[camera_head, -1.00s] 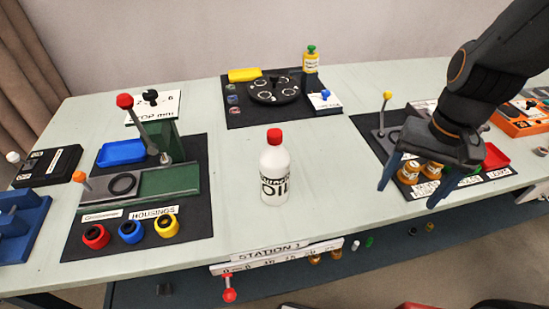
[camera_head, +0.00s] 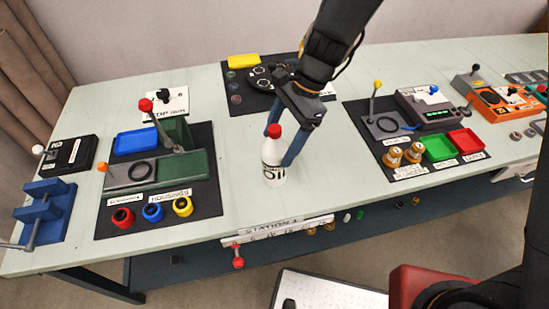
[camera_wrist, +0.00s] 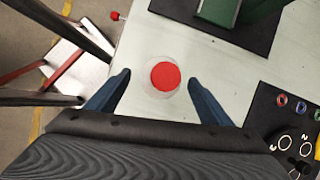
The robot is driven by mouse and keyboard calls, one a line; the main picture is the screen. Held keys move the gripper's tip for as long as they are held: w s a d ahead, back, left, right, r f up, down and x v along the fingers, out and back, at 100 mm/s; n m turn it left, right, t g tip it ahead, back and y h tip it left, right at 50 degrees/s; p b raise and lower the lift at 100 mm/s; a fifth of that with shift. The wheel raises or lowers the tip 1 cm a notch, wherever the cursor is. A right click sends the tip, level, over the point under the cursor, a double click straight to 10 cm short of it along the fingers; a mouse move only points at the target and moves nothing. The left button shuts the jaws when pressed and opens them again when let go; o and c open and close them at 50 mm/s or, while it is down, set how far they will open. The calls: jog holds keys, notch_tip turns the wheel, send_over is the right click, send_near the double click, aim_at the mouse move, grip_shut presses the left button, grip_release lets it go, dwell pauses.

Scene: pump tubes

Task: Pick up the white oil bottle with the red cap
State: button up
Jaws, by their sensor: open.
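The white oil bottle (camera_head: 272,172) with a red cap (camera_head: 274,131) stands upright on the pale table (camera_head: 245,205), near its front edge. In the wrist view I look down on its red cap (camera_wrist: 165,76), with the white bottle body (camera_wrist: 153,84) around it. My gripper (camera_head: 284,148) is open, its two blue fingers reaching down close to the bottle. I cannot tell whether a finger touches the bottle. One finger partly shows behind the bottle in the head view.
Left of the bottle is a black mat (camera_head: 212,205) with a lever press and several coloured rings. Right is another mat (camera_head: 380,150) with brass parts and a green tray (camera_head: 439,148). A round black fixture stands behind. The table around the bottle is clear.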

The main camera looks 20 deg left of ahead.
jog(key=shift+p+x, duration=0.55)
jog(key=shift+x, duration=1.65)
jog(key=shift+w+f, duration=0.1)
jog(key=shift+c, duration=0.4)
jog(key=c, duration=1.4)
